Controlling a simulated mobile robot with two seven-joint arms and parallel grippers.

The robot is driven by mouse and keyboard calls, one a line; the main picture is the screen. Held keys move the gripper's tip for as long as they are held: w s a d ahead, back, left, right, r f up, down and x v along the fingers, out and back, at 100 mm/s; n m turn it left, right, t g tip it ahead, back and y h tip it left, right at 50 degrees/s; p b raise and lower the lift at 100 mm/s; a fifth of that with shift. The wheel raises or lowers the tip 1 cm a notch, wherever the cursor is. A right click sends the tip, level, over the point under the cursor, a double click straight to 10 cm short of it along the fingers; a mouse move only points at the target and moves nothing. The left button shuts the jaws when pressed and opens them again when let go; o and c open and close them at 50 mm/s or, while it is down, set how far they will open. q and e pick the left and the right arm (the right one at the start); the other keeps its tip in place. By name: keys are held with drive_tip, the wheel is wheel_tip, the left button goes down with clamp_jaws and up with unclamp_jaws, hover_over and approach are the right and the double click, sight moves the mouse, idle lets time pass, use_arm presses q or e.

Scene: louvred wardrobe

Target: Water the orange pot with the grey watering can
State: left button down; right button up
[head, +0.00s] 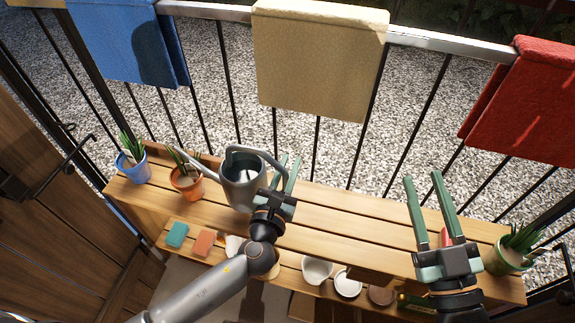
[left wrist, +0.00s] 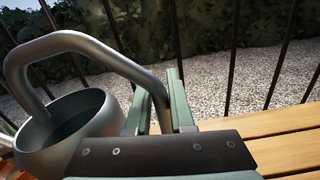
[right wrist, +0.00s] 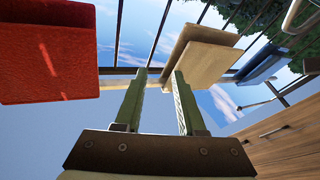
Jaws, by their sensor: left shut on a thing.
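The grey watering can (head: 241,188) is over the left part of the wooden bench, its spout pointing left toward the orange pot. It looks about upright; I cannot tell whether its base touches the bench. My left gripper (head: 286,172) is shut on the can's handle; the handle (left wrist: 100,48) runs between the fingers in the left wrist view. The orange pot (head: 187,188) holds a spiky green plant and stands on the bench left of the can, near the spout's end. My right gripper (head: 432,210) is open and empty above the bench's right part; its fingers (right wrist: 158,105) are spread apart.
A blue pot (head: 133,172) stands left of the orange pot, and a green pot (head: 508,254) at the bench's right end. A lower shelf holds sponges (head: 203,243) and bowls (head: 317,269). A railing with towels (head: 318,60) runs behind. The bench middle (head: 350,220) is clear.

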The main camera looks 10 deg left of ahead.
use_arm(q)
drive_tip(key=n, duration=0.1)
drive_tip(key=n+b, duration=0.1)
drive_tip(key=shift+a+r+n+b, duration=0.15)
drive_tip(key=shift+r+n+b, duration=0.15)
drive_tip(key=shift+r+n, duration=0.1)
use_arm(e)
drive_tip(key=s+r+n+t+y, duration=0.2)
drive_tip(key=s+r+n+y, duration=0.1)
drive_tip(key=r, duration=0.5)
drive_tip(key=shift+s+a+n+y, duration=0.4)
drive_tip(key=shift+s+y, duration=0.2)
drive_tip(key=shift+y, duration=0.4)
drive_tip(key=shift+r, duration=0.2)
idle(0.6)
use_arm(q)
drive_tip(key=shift+a+r+p, duration=0.1)
drive_tip(key=shift+r+p, duration=0.45)
drive_tip(key=shift+r, duration=0.05)
use_arm(e)
drive_tip(key=shift+r, duration=0.45)
